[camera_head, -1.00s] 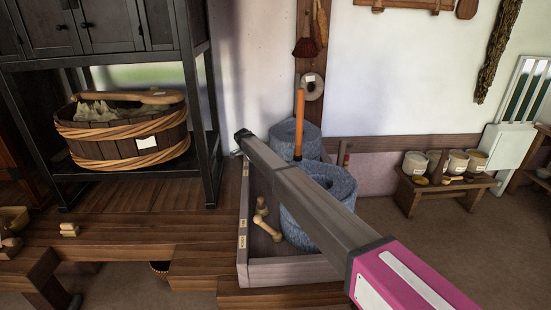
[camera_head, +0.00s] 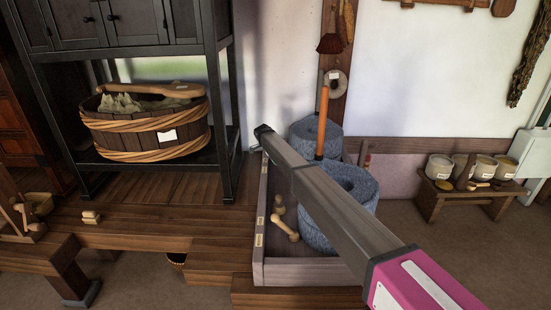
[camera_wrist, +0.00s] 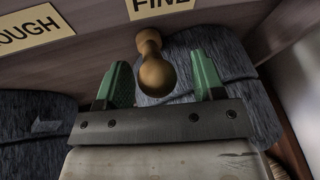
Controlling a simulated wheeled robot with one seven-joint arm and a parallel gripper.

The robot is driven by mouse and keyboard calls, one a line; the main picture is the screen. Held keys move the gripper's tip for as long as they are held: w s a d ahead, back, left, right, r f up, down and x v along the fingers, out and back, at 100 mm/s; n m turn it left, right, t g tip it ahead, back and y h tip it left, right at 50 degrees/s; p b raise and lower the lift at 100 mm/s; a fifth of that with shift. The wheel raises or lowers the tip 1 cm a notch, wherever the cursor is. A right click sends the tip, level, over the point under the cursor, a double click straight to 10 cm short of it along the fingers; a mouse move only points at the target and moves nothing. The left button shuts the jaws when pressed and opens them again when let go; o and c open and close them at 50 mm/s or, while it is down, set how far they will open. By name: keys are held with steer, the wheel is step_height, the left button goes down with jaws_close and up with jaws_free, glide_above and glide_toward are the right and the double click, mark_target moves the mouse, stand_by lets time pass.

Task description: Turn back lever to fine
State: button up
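My gripper (camera_wrist: 160,83) is open in the wrist view, its two green fingers apart. A rounded wooden lever knob (camera_wrist: 154,70) shows between the fingers, with gaps on both sides. A FINE label (camera_wrist: 158,5) is just above the knob, and a partly cut-off label ending in OUGH (camera_wrist: 28,32) is to its left. In the head view, my gripper (camera_head: 263,132) is beyond the tray's far left corner, mostly hidden by my arm.
Two grey stone querns, a front one (camera_head: 352,183) and a back one (camera_head: 305,138) with an orange upright handle (camera_head: 322,122), stand in the wooden tray (camera_head: 312,272). A black rack (camera_head: 229,120) holding a banded tub (camera_head: 150,137) is left. A bench with pots (camera_head: 470,190) is right.

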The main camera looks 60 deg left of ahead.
steer(key=v, duration=1)
steer(key=shift+s+r, duration=0.2)
steer(key=shift+r, duration=0.15)
